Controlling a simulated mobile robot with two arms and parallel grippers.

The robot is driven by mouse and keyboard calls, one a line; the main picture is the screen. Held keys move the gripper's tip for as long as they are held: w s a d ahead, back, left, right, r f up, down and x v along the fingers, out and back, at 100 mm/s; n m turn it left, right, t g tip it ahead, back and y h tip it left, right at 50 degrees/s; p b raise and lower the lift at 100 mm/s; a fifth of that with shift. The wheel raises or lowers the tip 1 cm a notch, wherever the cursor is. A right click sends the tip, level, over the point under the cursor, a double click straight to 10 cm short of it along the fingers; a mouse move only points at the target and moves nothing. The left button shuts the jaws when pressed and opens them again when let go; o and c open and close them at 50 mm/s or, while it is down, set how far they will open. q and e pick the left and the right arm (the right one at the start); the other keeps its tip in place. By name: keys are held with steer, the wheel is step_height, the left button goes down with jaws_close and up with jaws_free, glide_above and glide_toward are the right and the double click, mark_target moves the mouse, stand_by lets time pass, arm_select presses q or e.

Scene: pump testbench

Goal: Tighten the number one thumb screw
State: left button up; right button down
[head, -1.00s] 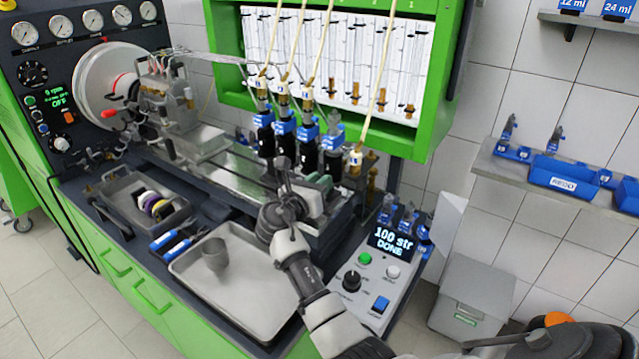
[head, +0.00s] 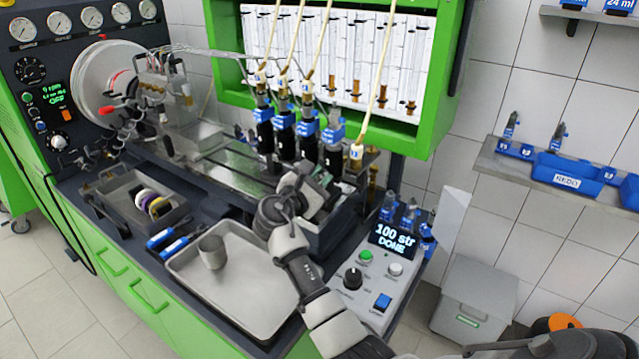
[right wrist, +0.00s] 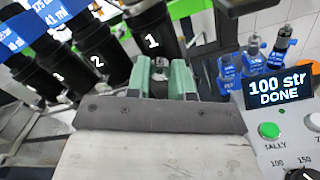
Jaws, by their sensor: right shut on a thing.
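My right gripper (right wrist: 160,78) has two green fingers and sits just below the black injector marked 1 (right wrist: 151,38). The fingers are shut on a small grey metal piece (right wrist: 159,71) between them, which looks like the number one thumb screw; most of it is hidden. In the head view the right gripper (head: 318,186) is in front of the rightmost black injector (head: 333,153), partly covered by my own wrist.
Black injectors marked 2 (right wrist: 101,69) and 3 stand close on the left. A control box (head: 374,274) with a display reading "100 str DONE" is at the right. A steel tray (head: 238,284) with a grey cup (head: 212,251) lies in front.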

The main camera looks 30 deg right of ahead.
steer(key=m, duration=0.1)
steer(key=m+b, duration=0.2)
steer(key=m, duration=0.1)
steer(key=shift+f, duration=0.25)
steer(key=m+b, duration=0.3)
steer(key=shift+m, duration=0.3)
steer(key=m+b, duration=0.5)
steer(key=shift+r+m+b, duration=0.15)
steer(key=shift+m+b, duration=1.8)
steer(key=shift+m, duration=0.35)
steer(key=c, duration=1)
jaws_free()
steer(key=shift+a+r, duration=0.1)
